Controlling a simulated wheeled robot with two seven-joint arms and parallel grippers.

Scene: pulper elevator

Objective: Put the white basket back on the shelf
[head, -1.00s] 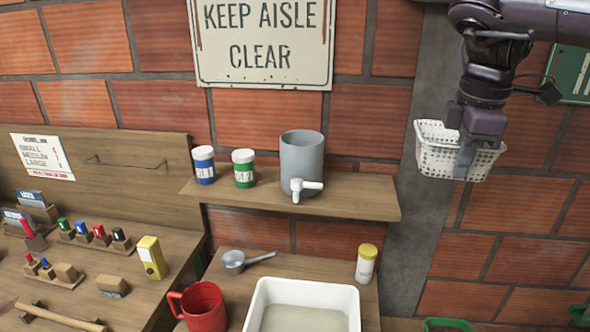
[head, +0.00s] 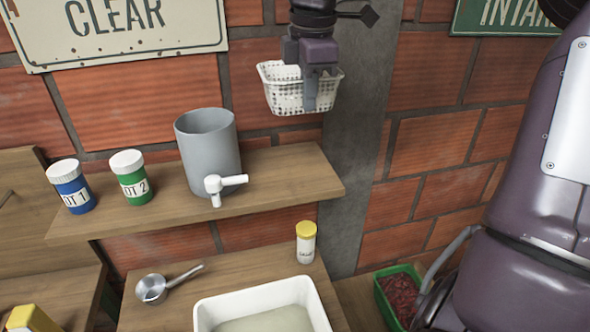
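The white basket (head: 283,93) is a small perforated basket, held upright in the air above the right end of the wooden shelf (head: 312,184). My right gripper (head: 310,96) comes down from above and is shut on the basket's near wall. One finger shows outside that wall; the other is hidden inside the basket. The shelf holds a grey container with a white tap (head: 208,150), and its right end is bare. My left gripper is not in view.
A blue-labelled jar (head: 71,188) and a green-labelled jar (head: 131,178) stand on the shelf's left part. Below are a white tub (head: 205,313), a yellow-capped bottle (head: 306,243) and a metal scoop (head: 152,289). A green crate (head: 383,300) sits lower right.

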